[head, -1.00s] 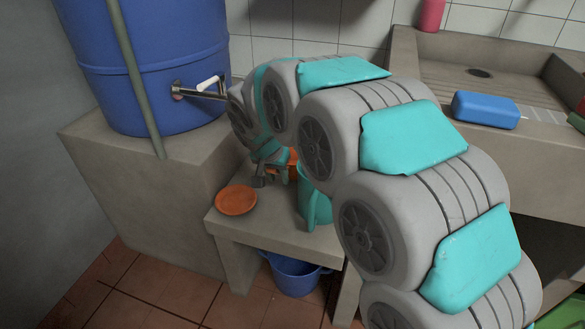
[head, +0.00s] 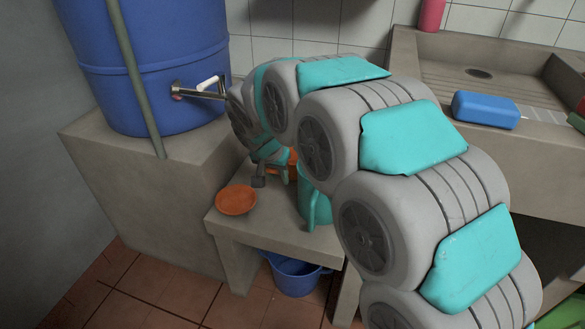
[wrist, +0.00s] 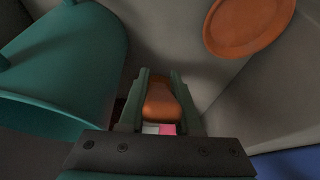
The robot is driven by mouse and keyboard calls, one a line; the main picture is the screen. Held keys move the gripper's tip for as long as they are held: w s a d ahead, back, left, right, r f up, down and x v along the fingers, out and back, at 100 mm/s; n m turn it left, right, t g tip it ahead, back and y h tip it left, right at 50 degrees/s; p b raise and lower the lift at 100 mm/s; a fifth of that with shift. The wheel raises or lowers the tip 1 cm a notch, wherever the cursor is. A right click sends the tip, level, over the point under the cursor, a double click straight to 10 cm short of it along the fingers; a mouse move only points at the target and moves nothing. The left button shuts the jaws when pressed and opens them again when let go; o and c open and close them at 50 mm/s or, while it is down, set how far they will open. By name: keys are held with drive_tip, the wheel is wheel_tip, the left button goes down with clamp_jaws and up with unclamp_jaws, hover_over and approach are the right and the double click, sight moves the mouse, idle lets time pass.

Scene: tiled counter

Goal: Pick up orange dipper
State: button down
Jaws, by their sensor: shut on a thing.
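The orange dipper (head: 292,157) is mostly hidden behind my arm in the head view; a small orange part shows beside my gripper (head: 270,177). In the wrist view, an orange, rounded part of the dipper (wrist: 159,104) lies between the two fingers of my gripper (wrist: 161,75). The fingers are shut on it. I cannot tell from these views whether the dipper is clear of the bench.
The low grey bench (head: 275,225) holds an orange dish (head: 236,200) at its front left and a teal pitcher (head: 315,208) close to the right of my gripper. A blue bucket (head: 295,278) stands below. A blue barrel tap (head: 200,89) is above left.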

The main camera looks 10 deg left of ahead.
idle(0.5)
wheel_tip(320, 180, up, 10)
idle(0.5)
drive_tip(key=c, duration=1.1)
unclamp_jaws()
clamp_jaws()
